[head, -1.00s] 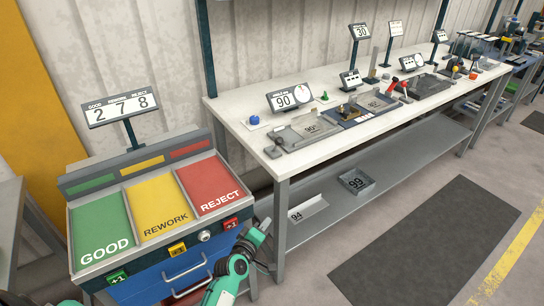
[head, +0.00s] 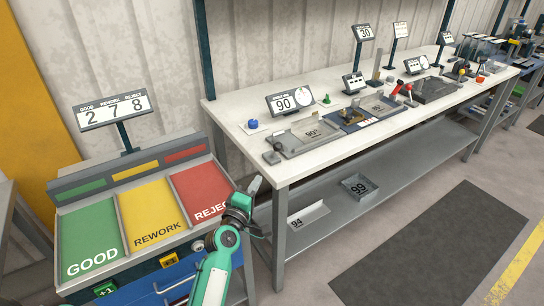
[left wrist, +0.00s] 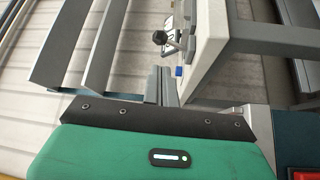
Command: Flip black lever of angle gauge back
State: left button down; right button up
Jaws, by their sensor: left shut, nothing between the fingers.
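The angle gauge (head: 305,135) is a flat grey fixture marked 90° at the near left end of the white workbench. A black-knobbed lever (head: 273,156) stands at its left end, close to the table corner. In the left wrist view a black knob (left wrist: 159,37) shows beyond my fingers, beside the pale bench edge. My left gripper (head: 255,184) is shut and empty, left of the bench corner and apart from the lever. Its fingers also show in the left wrist view (left wrist: 161,86). My right gripper is not in view.
A display reading 90 (head: 288,102) stands behind the gauge, with a blue knob (head: 252,123) near it. The sorting station with a green GOOD bin (head: 88,232) is left of my arm. The bench leg (head: 280,240) and lower shelf (head: 330,222) are close right.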

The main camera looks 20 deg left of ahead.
aim_at(276, 150)
pick_arm(q)
jog(key=w, duration=0.4)
jog(key=w+r+p, duration=0.1)
jog(key=w, duration=0.7)
jog(key=shift+w+d+r+p, duration=0.15)
jog(key=shift+d+p, duration=0.15)
jog(key=shift+d, duration=0.05)
